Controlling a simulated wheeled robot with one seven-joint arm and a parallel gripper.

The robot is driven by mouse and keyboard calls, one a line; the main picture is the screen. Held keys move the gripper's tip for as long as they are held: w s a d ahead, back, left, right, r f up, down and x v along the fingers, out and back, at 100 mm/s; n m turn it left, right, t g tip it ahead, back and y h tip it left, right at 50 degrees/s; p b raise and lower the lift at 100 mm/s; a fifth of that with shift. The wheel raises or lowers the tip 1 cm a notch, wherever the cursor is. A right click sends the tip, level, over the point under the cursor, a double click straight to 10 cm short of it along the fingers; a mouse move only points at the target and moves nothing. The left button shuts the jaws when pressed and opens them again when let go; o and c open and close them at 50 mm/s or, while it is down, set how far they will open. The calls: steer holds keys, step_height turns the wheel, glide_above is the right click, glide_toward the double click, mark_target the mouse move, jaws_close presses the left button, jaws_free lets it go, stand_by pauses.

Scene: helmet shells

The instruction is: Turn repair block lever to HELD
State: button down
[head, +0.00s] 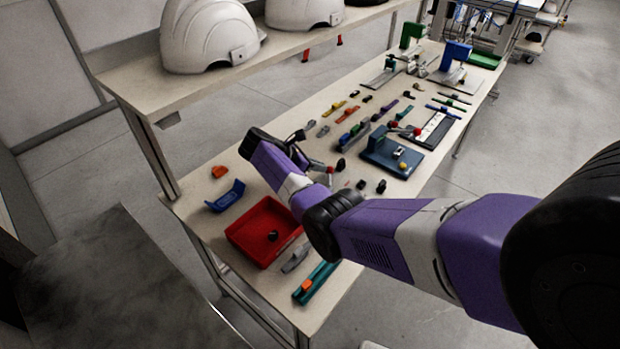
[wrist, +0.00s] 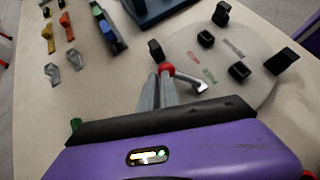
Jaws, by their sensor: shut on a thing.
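The repair block (wrist: 262,95) is a pale round plate with several black blocks on it, seen in the wrist view. It bears a red label, a green label and a grey label, too small to read. Its lever (wrist: 188,78) is a pale metal bar with a red knob (wrist: 166,69). My gripper (wrist: 163,88) is shut on the lever at the red knob, at the plate's left edge. The labels lie beyond and right of the knob. In the head view the red knob (head: 329,169) shows beside my wrist, and my arm hides much of the plate.
A red tray (head: 242,238) and a blue bracket (head: 226,196) lie on the bench nearby. A dark blue fixture (head: 382,158) stands beyond the block. Several small coloured parts lie farther left. White helmet shells (head: 208,35) sit on a raised shelf.

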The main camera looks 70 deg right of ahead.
steer(key=shift+d+m+g+y, duration=0.3)
steer(key=shift+d+m+g, duration=0.1)
steer(key=shift+m, duration=0.2)
steer(key=shift+s+d+f, duration=0.1)
steer(key=shift+s, duration=0.2)
steer(key=shift+s+d, duration=0.15)
